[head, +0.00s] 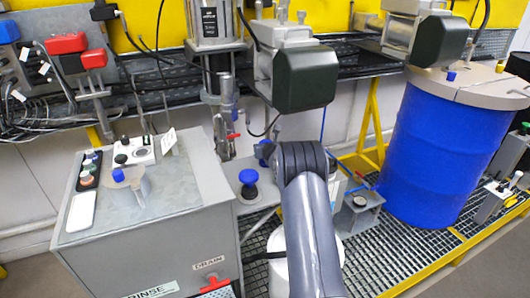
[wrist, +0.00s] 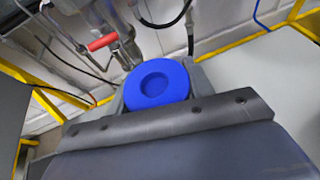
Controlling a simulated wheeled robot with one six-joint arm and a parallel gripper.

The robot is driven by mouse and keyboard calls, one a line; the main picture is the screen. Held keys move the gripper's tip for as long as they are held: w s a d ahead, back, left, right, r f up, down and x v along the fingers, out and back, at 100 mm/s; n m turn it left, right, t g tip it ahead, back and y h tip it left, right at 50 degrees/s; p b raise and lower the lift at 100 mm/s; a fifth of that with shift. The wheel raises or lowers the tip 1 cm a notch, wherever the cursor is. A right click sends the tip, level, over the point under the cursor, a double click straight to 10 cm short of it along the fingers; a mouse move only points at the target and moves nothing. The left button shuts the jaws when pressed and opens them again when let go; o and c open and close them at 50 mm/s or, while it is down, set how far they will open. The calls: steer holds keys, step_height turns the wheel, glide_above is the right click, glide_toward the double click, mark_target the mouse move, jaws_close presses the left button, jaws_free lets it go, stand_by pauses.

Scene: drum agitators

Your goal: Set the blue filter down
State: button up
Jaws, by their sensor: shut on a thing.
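The blue filter (wrist: 157,84) is a round blue piece with a round hollow in its face. In the wrist view it sits between the two grey fingers of my gripper (wrist: 160,80), which is shut on it. In the head view my gripper (head: 262,152) is at the far end of my dark arm, left of its bend. Only a little blue shows there, and the filter is mostly hidden. The gripper appears above or behind a grey stand with a blue knob-like piece (head: 248,177); the exact gap cannot be told.
A grey cabinet (head: 150,215) marked RINSE and DRAIN stands left, with a blue-topped funnel-like piece (head: 130,180) on it. A large blue drum (head: 440,145) stands right. Agitator motors (head: 305,75) hang above. A red-handled valve (wrist: 102,42) and pipes are close to my gripper.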

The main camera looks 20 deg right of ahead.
steer(key=shift+f, duration=0.2)
steer(key=o, duration=1)
steer(key=shift+c, duration=0.2)
steer(key=shift+r, duration=0.1)
steer(key=shift+r, duration=0.15)
steer(key=shift+s+b, duration=0.4)
steer(key=b+v, duration=0.5)
steer(key=v, duration=0.6)
steer(key=shift+r, duration=0.25)
